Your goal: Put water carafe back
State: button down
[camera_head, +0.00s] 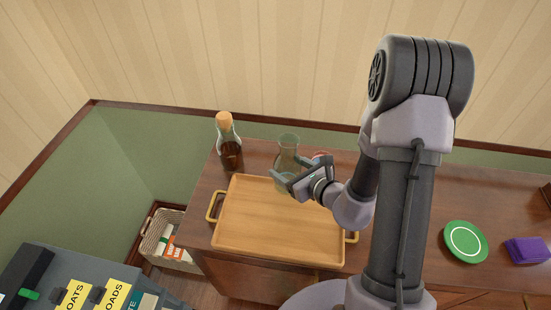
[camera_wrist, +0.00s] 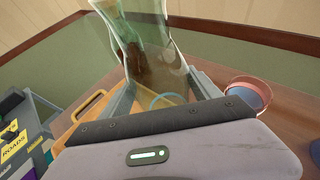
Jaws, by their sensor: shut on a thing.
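The clear glass water carafe (camera_head: 288,153) is upright at the back edge of the wooden tray, near the middle of the sideboard. My gripper (camera_head: 283,183) is shut on its lower part, reaching in from the right. In the wrist view the carafe (camera_wrist: 150,50) stands between the two fingers, and its glass shows what is behind it. I cannot tell whether its base touches the tray or the sideboard. The wooden tray (camera_head: 270,240) with brass handles is otherwise empty.
A dark bottle with an orange stopper (camera_head: 230,150) stands left of the carafe. A reddish round pot (camera_wrist: 250,90) is just right of my gripper. A green plate (camera_head: 465,242) and purple cloths (camera_head: 527,250) lie further right. A wicker basket (camera_head: 165,238) is on the floor.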

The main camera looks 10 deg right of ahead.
jog(key=shift+w+a+f+b, duration=0.25)
jog(key=shift+w+f+b, duration=0.4)
jog(key=shift+w, duration=1.3)
jog(key=shift+w+a+f+b, duration=0.25)
jog(key=shift+w+f+b, duration=0.4)
jog(key=shift+w, duration=1.35)
jog(key=shift+w+a+f+b, duration=0.3)
jog(key=shift+w+f, duration=0.6)
jog(key=shift+w, duration=1.05)
jog(key=shift+c, duration=0.7)
grip_release()
